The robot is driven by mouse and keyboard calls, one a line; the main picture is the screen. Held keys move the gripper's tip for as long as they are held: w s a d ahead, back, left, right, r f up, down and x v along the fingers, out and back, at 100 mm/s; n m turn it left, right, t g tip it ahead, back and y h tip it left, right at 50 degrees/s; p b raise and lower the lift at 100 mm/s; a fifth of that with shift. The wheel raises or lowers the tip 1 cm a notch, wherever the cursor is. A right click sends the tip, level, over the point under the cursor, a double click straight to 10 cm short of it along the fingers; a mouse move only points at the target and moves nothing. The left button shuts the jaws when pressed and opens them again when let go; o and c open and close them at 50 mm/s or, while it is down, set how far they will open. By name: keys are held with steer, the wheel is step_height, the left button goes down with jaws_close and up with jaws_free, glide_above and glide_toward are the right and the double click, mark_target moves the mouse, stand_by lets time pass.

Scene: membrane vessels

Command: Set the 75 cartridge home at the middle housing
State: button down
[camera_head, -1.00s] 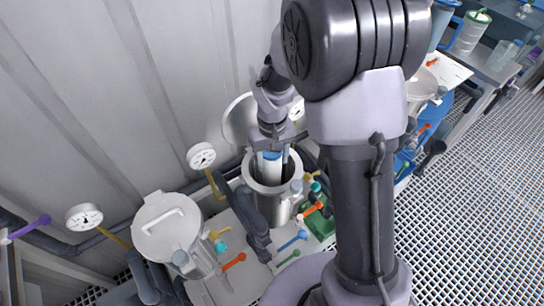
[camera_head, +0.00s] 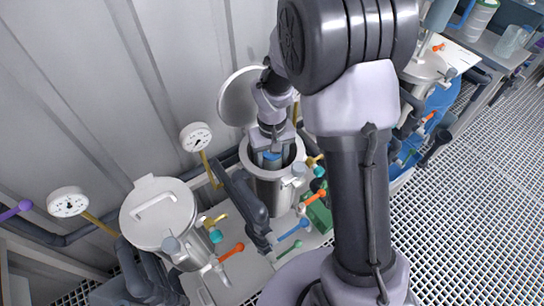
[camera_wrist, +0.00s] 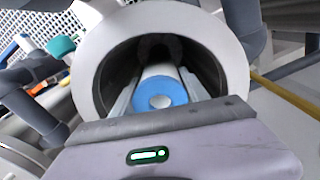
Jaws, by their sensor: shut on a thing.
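The middle housing (camera_head: 273,183) is a steel vessel standing open, its round lid (camera_head: 238,95) swung up behind it. My gripper (camera_head: 270,150) points down into its mouth, with the fingertips inside the rim. It is shut on the cartridge (camera_head: 271,156), whose blue end cap shows between the fingers. In the wrist view the blue cap (camera_wrist: 162,92) with a pale centre and part of the white body show inside the housing's rim (camera_wrist: 91,60). The cartridge's lower end is hidden in the dark bore, so I cannot tell whether it touches bottom. No number is readable on it.
A lidded vessel (camera_head: 160,215) stands to the left. Gauges (camera_head: 196,138) and dark pipes run along the wall. Coloured valve levers (camera_head: 293,229) stick out in front. Another vessel (camera_head: 427,68) stands at the right, beside the open grated floor (camera_head: 480,200).

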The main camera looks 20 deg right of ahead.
steer(key=shift+f, duration=0.4)
steer(key=shift+f+b, duration=0.2)
steer(key=shift+b, duration=0.1)
steer(key=shift+c, duration=2.4)
jaws_free()
step_height(320, 180, up, 17)
steer(key=p, duration=0.7)
steer(key=shift+r, duration=0.2)
